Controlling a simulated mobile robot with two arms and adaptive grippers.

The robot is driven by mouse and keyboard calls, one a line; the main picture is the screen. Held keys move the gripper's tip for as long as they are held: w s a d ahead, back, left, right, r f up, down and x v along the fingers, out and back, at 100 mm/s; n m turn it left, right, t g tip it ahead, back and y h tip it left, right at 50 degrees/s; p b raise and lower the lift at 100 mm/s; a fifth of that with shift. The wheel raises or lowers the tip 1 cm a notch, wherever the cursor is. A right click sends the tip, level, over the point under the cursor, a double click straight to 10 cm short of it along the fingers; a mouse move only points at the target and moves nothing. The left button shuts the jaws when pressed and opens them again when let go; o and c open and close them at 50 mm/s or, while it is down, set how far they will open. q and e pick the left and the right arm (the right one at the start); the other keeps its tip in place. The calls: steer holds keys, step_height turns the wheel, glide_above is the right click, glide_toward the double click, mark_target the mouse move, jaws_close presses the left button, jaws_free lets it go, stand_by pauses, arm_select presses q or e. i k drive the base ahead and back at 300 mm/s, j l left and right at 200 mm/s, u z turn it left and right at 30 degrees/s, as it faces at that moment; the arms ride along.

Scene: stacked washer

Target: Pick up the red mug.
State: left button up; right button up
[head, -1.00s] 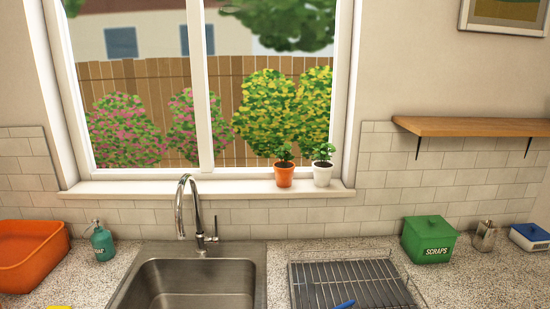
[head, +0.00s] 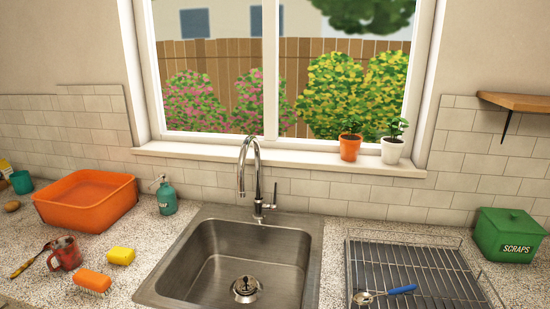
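The red mug (head: 65,254) stands upright on the speckled counter at the lower left of the head view. It is left of the sink and in front of the orange basin (head: 84,214). Its rim faces up, and its inside looks dark, with too little detail to tell what is in it. Neither of my grippers shows in the head view.
An orange brush (head: 92,281) lies just right of the mug, with a yellow sponge (head: 121,256) beyond it. A long utensil (head: 27,262) lies to its left. The sink (head: 240,262), soap bottle (head: 166,196) and drying rack (head: 410,272) are farther right.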

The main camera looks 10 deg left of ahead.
mark_target(65, 249)
steer(key=u, duration=1.8)
